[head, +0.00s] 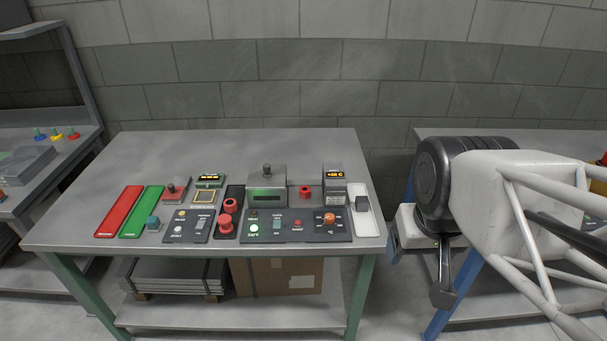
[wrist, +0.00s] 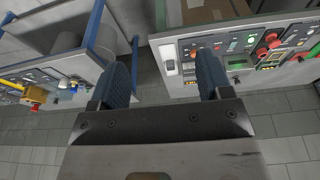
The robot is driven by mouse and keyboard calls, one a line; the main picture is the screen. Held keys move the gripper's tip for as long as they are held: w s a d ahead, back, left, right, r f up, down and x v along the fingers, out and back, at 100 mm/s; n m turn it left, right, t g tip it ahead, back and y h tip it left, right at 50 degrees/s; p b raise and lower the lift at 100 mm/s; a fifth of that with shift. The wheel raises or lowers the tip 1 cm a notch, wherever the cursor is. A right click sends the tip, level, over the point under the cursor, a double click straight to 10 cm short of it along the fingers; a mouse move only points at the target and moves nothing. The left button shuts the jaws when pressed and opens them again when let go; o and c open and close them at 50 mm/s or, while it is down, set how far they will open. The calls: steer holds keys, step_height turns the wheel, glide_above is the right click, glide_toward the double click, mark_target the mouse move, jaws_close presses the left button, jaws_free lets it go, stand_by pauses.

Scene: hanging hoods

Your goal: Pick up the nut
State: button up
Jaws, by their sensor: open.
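I cannot tell for sure which piece is the nut. Two small red ring-like pieces show on the workbench (head: 150,160) in the head view. One red piece (head: 230,205) is in a narrow black tray, behind a larger red knob. The other red piece (head: 305,191) stands right of a grey boxed device. My gripper (wrist: 163,75) is open, with nothing between its two blue-grey fingers in the wrist view. It hangs right of the workbench, over the gap beside it, well apart from both red pieces.
The bench holds a red strip (head: 120,210), a green strip (head: 142,211), control panels (head: 292,228), a grey boxed device (head: 267,189), a display unit (head: 334,184) and a white tray (head: 364,222). The bench's back is clear. A second table stands right, behind my arm.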

steer(key=shift+w, duration=0.1)
steer(key=n+g+h, duration=0.2)
steer(key=n+g, duration=0.1)
steer(key=n, duration=1.5)
glide_above(305, 193)
steer(key=w+a, duration=0.1)
steer(key=w, duration=0.1)
step_height(305, 193, down, 23)
steer(key=shift+r, duration=0.15)
steer(key=shift+d+f, duration=0.15)
steer(key=shift+f, duration=1.1)
